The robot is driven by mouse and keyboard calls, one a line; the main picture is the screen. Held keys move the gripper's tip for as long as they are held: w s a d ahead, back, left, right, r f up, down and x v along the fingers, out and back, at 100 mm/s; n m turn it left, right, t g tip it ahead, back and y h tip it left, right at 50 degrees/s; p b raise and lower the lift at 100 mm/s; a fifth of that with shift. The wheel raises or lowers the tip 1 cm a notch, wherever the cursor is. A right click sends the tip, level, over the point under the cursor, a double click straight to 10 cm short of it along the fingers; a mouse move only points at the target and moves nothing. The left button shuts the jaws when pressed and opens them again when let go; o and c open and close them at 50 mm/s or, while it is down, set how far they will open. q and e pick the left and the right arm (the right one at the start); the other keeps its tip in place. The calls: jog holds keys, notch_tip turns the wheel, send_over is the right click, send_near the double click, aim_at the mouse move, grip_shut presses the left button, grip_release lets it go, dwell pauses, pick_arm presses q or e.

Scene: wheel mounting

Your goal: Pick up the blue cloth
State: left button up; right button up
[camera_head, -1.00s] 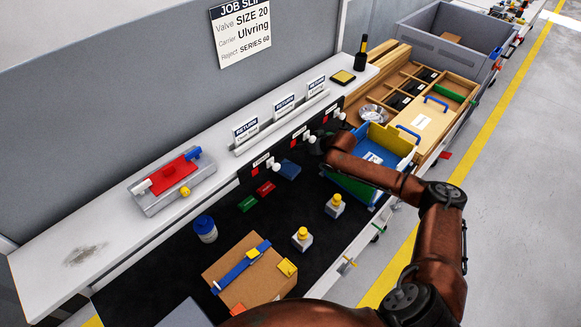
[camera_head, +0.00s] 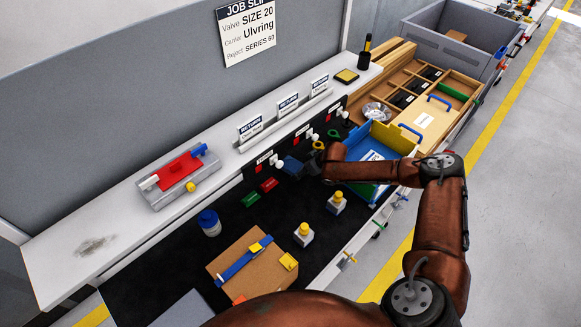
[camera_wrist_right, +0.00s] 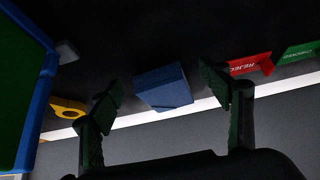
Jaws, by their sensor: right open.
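The blue cloth (camera_head: 291,166) is a small folded block on the black mat, beside the red and green tags. In the right wrist view the cloth (camera_wrist_right: 163,88) lies between my spread fingers, seemingly beyond their tips, with dark mat around it. My right gripper (camera_head: 310,166) is open and empty just right of the cloth, partly hidden by its own arm. Its two dark green fingers (camera_wrist_right: 164,84) show clearly in the wrist view. I cannot tell its exact height above the mat. My left gripper is not in view.
A blue, green and yellow bin (camera_head: 392,138) stands right of the gripper. A yellow ring (camera_head: 318,145) is close behind it. Red (camera_head: 269,184) and green (camera_head: 250,199) tags lie left of the cloth.

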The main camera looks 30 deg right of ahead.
aim_at(292, 164)
jog(key=w, duration=0.2)
jog(key=w+a, duration=0.1)
jog(key=w+a+b, duration=0.1)
jog(key=w, duration=0.1)
jog(key=shift+w+f, duration=0.15)
jog(key=shift+w, duration=0.2)
jog(key=shift+w+f, duration=0.15)
jog(key=shift+f, duration=0.2)
jog(key=shift+c, duration=0.6)
jog(key=c, duration=0.9)
